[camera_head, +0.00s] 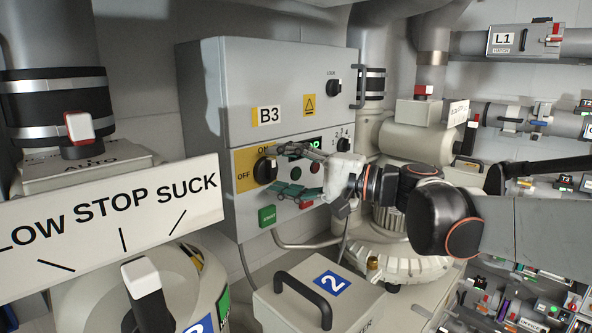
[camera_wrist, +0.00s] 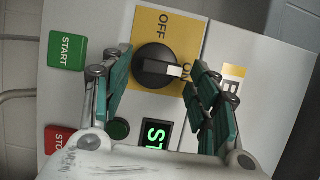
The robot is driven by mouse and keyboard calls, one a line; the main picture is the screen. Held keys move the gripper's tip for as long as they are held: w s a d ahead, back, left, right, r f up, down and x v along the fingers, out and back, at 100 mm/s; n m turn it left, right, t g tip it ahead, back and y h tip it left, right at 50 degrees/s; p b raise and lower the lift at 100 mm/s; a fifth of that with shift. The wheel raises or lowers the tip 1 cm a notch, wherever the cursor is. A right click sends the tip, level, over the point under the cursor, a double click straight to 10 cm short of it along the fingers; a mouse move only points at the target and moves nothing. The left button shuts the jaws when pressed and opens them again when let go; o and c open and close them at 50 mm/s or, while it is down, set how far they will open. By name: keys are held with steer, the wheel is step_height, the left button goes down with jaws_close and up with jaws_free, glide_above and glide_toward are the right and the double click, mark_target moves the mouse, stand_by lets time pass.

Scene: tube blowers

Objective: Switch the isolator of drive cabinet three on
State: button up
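Drive cabinet B3 (camera_head: 285,85) is a grey box on the wall in the head view. Its isolator is a round black knob (camera_head: 264,171) on a yellow OFF/ON plate (camera_head: 243,181). In the wrist view the knob (camera_wrist: 153,66) has a white pointer bar directed right, at the partly hidden ON label; OFF is above it in that picture. My gripper (camera_wrist: 161,66) is open, its green-padded fingers on either side of the knob. In the head view my gripper (camera_head: 282,171) is in front of the panel. Whether the fingers touch the knob I cannot tell.
A green START button (camera_head: 267,216) is below the knob, and a red STOP button (camera_wrist: 60,141) shows in the wrist view. A green-lit display (camera_wrist: 155,136) is partly hidden. A LOW STOP SUCK sign (camera_head: 110,215) and a box marked 2 (camera_head: 331,284) stand in front.

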steer(key=v, duration=1.2)
step_height(320, 180, down, 11)
steer(key=s+h+b, duration=0.1)
steer(key=h+b, duration=0.3)
steer(key=s+d+f+n+h+b, duration=0.1)
steer(key=s+d+f+h+b, duration=0.3)
steer(key=f, duration=0.8)
steer(key=s+d+f+n+t+h+b, duration=0.1)
steer(key=s+d+f+h+b, duration=0.3)
steer(key=s+f+b, duration=0.3)
steer(key=s+d+f+n+h+b, duration=0.2)
steer(key=s+d+f+h+b, duration=0.3)
steer(key=f, duration=1.2)
steer(key=shift+s+d+f+b, duration=0.25)
steer(key=shift+d+b, duration=0.5)
steer(key=shift+b, duration=0.2)
